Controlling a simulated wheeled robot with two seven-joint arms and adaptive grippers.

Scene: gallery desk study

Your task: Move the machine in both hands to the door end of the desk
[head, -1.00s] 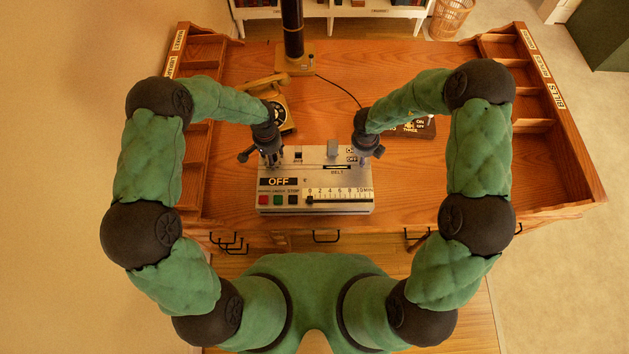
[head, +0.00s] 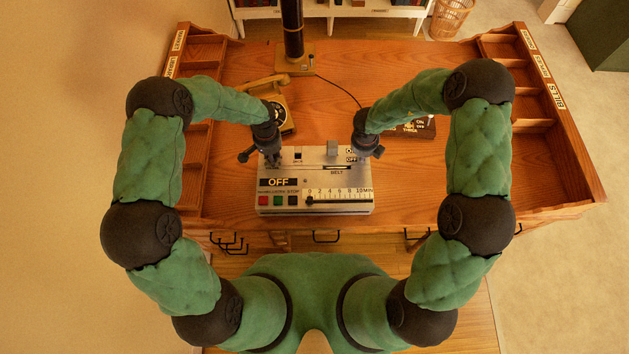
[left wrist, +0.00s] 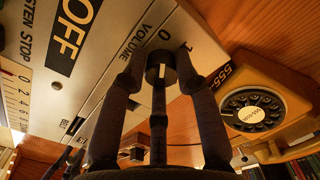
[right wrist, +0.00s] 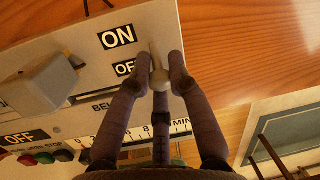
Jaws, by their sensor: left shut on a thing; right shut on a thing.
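The machine (head: 322,183) is a pale grey box with an OFF label, coloured buttons and a minute scale. It is at the middle of the desk's front edge; I cannot tell whether it is lifted. My left gripper (head: 271,160) is at its back left; in the left wrist view its fingers close on the dark volume knob (left wrist: 160,68). My right gripper (head: 364,154) is at its back right; in the right wrist view its fingers close on a pale lever (right wrist: 158,76) beside the ON label. The fingers partly hide both controls.
The wooden desk (head: 375,75) has raised pigeonhole racks on its left and right sides. A yellow dial telephone (head: 285,118) and a dark column on a base (head: 293,60) stand behind the machine. A dark labelled box (head: 420,130) lies behind my right gripper. Bare wood lies right of the machine.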

